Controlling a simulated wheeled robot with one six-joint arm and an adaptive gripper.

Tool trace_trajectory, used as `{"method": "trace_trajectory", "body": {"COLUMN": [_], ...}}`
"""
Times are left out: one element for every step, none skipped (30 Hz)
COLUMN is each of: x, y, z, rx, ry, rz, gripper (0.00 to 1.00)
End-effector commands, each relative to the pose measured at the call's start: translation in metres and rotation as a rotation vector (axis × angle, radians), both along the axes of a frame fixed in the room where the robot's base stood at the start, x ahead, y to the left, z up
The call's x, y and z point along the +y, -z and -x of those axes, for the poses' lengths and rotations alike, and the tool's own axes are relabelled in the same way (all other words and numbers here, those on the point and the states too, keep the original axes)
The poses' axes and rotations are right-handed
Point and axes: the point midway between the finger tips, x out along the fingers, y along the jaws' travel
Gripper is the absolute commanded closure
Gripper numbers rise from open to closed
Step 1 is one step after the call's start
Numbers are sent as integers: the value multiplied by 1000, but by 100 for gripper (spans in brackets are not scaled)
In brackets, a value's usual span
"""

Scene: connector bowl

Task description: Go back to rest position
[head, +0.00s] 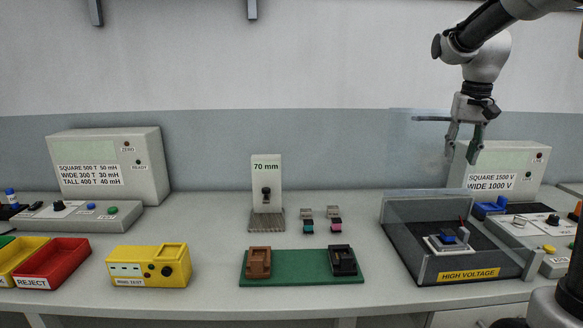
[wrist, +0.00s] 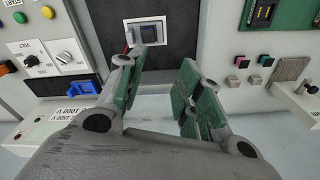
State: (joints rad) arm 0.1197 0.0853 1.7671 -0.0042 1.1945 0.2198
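My gripper (head: 464,148) hangs at the upper right in the head view, pointing down above the high-voltage box (head: 478,276). Its green-padded fingers stand apart with nothing visible between them; the wrist view also shows this open gap (wrist: 160,88). The box is clear-walled with a dark floor. Inside it, a light fixture (head: 435,246) holds a small blue part (head: 447,237).
A tester (head: 500,165) stands behind the box, with a control panel (head: 530,222) to the right. A green board (head: 300,279) with brown and black sockets, two small connectors (head: 308,226), a yellow tester (head: 150,266) and a red reject bin (head: 62,262) lie leftward. Bench between them is clear.

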Motion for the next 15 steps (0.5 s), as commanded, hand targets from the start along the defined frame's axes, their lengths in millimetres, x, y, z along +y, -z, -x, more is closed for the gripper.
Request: {"method": "trace_trajectory", "body": {"x": [9, 14, 19, 23, 27, 32, 35, 38, 42, 44, 46, 49, 50, 51, 53], "y": [4, 8, 13, 18, 23, 30, 35, 41, 48, 53, 57, 63, 65, 66, 65], "z": [34, 52, 76, 94, 111, 134, 152, 168, 189, 203, 216, 232, 241, 248, 254], "rx": [-19, -30, -44, -55, -67, -82, -91, -103, -115, -125, -134, -145, -155, -167, -188], "ry": [-65, -103, -148, -179, -207, -237, -256, -270, -283, -288, -293, -299, -304, -308, -313], "rz": [7, 11, 17, 22, 26, 31, 34, 38, 40, 41, 43, 44, 44, 47, 50], "gripper": [65, 65, 65, 65, 65, 65, 65, 65, 65, 65, 65, 65, 65, 65, 65]}}
